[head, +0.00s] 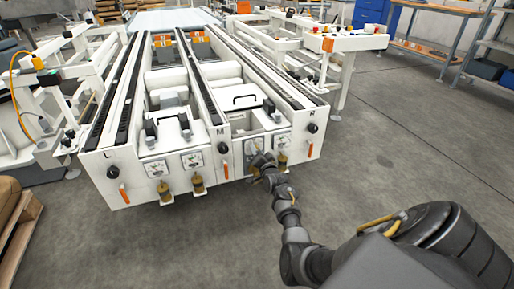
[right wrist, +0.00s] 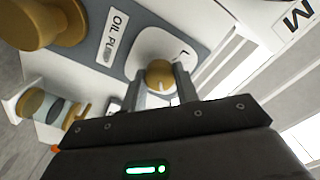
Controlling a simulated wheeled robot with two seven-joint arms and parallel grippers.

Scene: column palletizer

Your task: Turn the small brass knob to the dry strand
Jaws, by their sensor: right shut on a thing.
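A small brass knob (right wrist: 160,74) with a pale line on its face sits on a white plate (right wrist: 166,44) in the right wrist view. A letter, apparently an L, shows on the plate beside the knob. My right gripper (right wrist: 162,84) is shut on the knob, with one finger on each side. In the head view my right gripper (head: 258,163) is at the machine's front panel, right of the M mark, and hides the knob there. The plate's other markings are partly hidden or too small to read. My left gripper is not in view.
The white machine (head: 136,182) has dial plates, brass cups (head: 197,186), black knobs (head: 223,148) and orange handles (head: 225,170) on its front. In the right wrist view a larger brass part (right wrist: 42,22) is close by. Grey floor (head: 385,150) is clear at right; a wooden pallet (head: 22,235) is at left.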

